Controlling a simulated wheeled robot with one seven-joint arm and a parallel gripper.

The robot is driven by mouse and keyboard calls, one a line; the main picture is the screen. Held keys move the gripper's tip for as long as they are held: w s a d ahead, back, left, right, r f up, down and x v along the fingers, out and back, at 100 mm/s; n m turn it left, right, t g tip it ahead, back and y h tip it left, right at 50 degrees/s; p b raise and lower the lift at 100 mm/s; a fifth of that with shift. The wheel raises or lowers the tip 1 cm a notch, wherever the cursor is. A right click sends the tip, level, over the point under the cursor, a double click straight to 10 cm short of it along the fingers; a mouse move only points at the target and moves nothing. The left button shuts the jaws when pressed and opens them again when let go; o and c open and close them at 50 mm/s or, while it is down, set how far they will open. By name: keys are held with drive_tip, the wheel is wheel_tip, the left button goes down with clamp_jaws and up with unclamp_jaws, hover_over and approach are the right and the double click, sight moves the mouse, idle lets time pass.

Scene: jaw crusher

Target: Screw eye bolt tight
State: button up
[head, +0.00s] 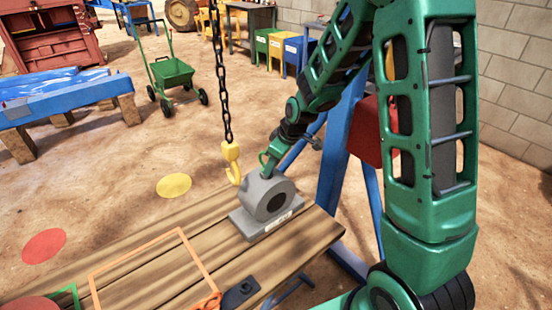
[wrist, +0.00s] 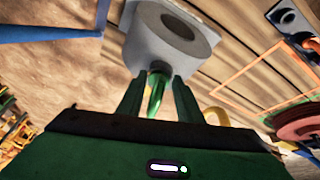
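A grey bearing housing (head: 286,188) with a round bore stands on the wooden table. It also shows at the top of the wrist view (wrist: 145,40). A green eye bolt (wrist: 156,93) stands at the housing's top, its ring seen nearly edge-on in the wrist view. My gripper (wrist: 158,82) is over the housing, its two dark green fingers on either side of the eye bolt. Narrow gaps show between the fingers and the bolt, so it looks open. In the head view my gripper (head: 269,165) is small and partly merges with the bolt. The bolt's thread is hidden.
A yellow hook (head: 232,162) hangs on a chain (head: 221,75) just left of my gripper. The wooden table (head: 165,245) carries an orange frame outline (head: 142,247) and a dark block (head: 240,292). A blue post (head: 338,150) stands behind the table, near my arm.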

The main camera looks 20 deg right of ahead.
drive_tip(key=shift+w+f, duration=0.1)
drive_tip(key=shift+f, duration=0.2)
drive_tip(key=shift+c, duration=0.6)
clamp_jaws()
drive_tip(key=shift+a, duration=0.1)
drive_tip(key=m+h, duration=0.1)
drive_tip(key=m, duration=0.1)
drive_tip(key=a+m, duration=0.1)
drive_tip(key=m, duration=0.1)
drive_tip(key=shift+s+m+t+h, duration=0.2)
drive_tip(key=shift+m+t+h, duration=0.1)
drive_tip(key=shift+m+h, duration=0.1)
drive_tip(key=shift+a, duration=0.1)
drive_tip(key=m+h, duration=0.1)
drive_tip(key=m, duration=0.1)
drive_tip(key=a+m+h, duration=0.1)
drive_tip(key=m, duration=0.1)
drive_tip(key=shift+w+m, duration=0.1)
drive_tip(key=shift+m, duration=0.3)
